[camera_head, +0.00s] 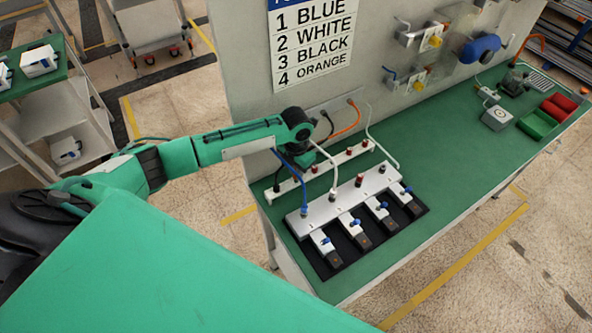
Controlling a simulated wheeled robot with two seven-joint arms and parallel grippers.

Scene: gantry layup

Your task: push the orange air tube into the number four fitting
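A white manifold block (341,197) lies on a black mat on the green bench, with a row of fittings along its top. A blue tube (291,166) runs down to its leftmost fitting, and a white tube (335,174) runs to the second one. The orange air tube (347,126) comes out of a wall plate and curves down left behind my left arm's end; its free end is hidden. My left gripper (306,160) is over the rail behind the block, small and partly covered by its wrist; its fingers are unclear. My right gripper is out of view.
A wall chart (312,42) lists 1 blue, 2 white, 3 black, 4 orange. A white rail (330,163) with red and black caps stands behind the block. Green and red bins (538,124) sit at the far right. The bench (440,150) between is clear.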

